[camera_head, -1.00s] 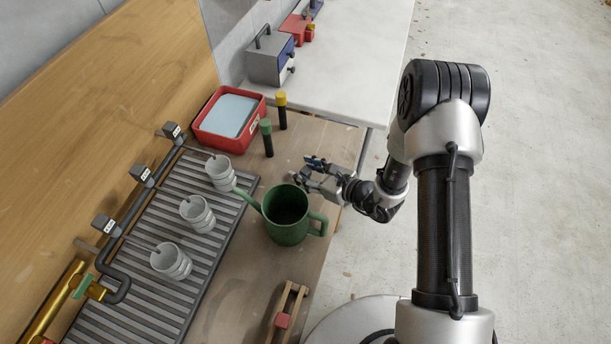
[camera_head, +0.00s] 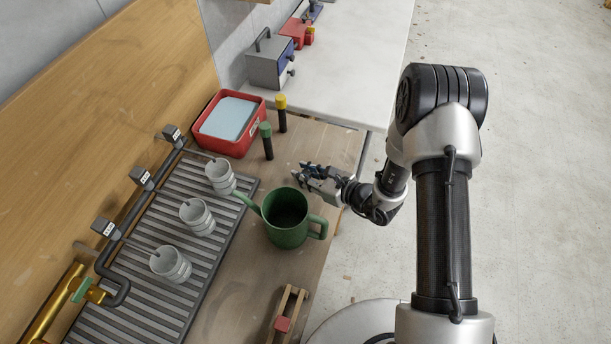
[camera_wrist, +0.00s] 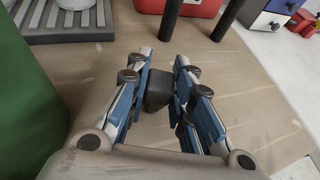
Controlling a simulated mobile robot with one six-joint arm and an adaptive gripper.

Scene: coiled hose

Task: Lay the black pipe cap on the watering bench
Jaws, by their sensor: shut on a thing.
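The black pipe cap (camera_wrist: 158,91) is a small dark block between my fingertips in the wrist view. My gripper (camera_wrist: 160,82) is shut on it. In the head view my gripper (camera_head: 300,174) is over the wooden watering bench (camera_head: 333,146), to the right of the green watering can and close to the bench top. The cap is too small to make out clearly there. I cannot tell whether it touches the bench.
The green watering can (camera_head: 287,232) stands just beside my gripper. Two dark posts with a green top (camera_head: 266,130) and a yellow top (camera_head: 281,102) stand behind it, near a red tub (camera_head: 205,141). Grey pots stand on a slatted tray (camera_head: 148,292). Bare bench lies around my gripper.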

